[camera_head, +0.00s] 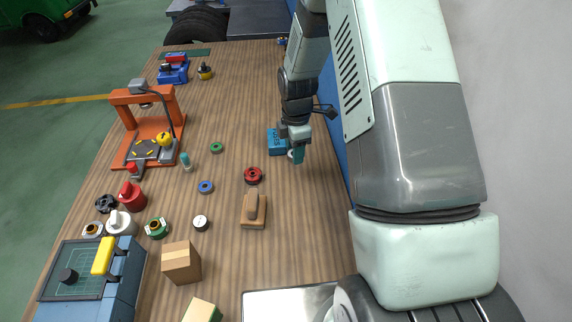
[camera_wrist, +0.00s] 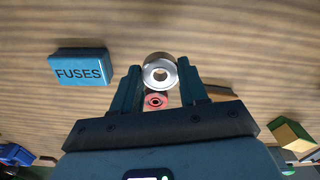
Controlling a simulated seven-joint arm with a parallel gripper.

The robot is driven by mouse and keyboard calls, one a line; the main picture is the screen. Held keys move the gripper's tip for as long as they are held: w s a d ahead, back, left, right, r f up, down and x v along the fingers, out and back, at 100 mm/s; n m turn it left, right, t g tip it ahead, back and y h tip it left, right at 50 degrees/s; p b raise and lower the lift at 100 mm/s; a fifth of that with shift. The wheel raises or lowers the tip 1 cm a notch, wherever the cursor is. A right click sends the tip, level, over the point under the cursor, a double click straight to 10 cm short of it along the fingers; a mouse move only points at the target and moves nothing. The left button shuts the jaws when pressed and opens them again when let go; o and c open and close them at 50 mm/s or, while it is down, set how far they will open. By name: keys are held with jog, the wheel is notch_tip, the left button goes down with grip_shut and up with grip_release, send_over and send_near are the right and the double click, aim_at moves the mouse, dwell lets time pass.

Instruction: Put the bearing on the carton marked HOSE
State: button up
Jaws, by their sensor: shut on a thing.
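My gripper (camera_head: 297,155) is low over the right part of the wooden table, close to a blue box (camera_head: 278,141). In the wrist view, my gripper (camera_wrist: 160,88) is shut on the bearing (camera_wrist: 159,60), a silver ring with a dark centre, held at the fingertips. In the head view only a pale bit of the bearing (camera_head: 291,154) shows beside the fingers. The blue box (camera_wrist: 80,67) reads FUSES in the wrist view and lies left of the bearing. No lettering HOSE is readable. Two plain cardboard cartons stand at the front, one brown (camera_head: 181,264) and one with a green side (camera_head: 202,311).
An orange press frame (camera_head: 127,100) stands at the left. Several round parts and a blue-grey case (camera_head: 110,290) fill the front left. The table's centre back is clear.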

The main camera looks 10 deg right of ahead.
jog(key=s+a+r+n, duration=0.4)
jog(key=s+a, duration=0.2)
jog(key=a, duration=0.4)
jog(key=s+a+r+n, duration=0.4)
jog(key=s+a, duration=0.2)
jog(key=a, duration=0.5)
jog(key=s+a+r+n, duration=0.2)
jog(key=s+a, duration=0.1)
jog(key=s, duration=0.3)
jog(key=s+a+r+n, duration=0.2)
jog(key=s+a+n, duration=0.15)
jog(key=s, duration=0.35)
send_over(176, 254)
notch_tip(176, 254, down, 6)
jog(key=shift+f, duration=2.15)
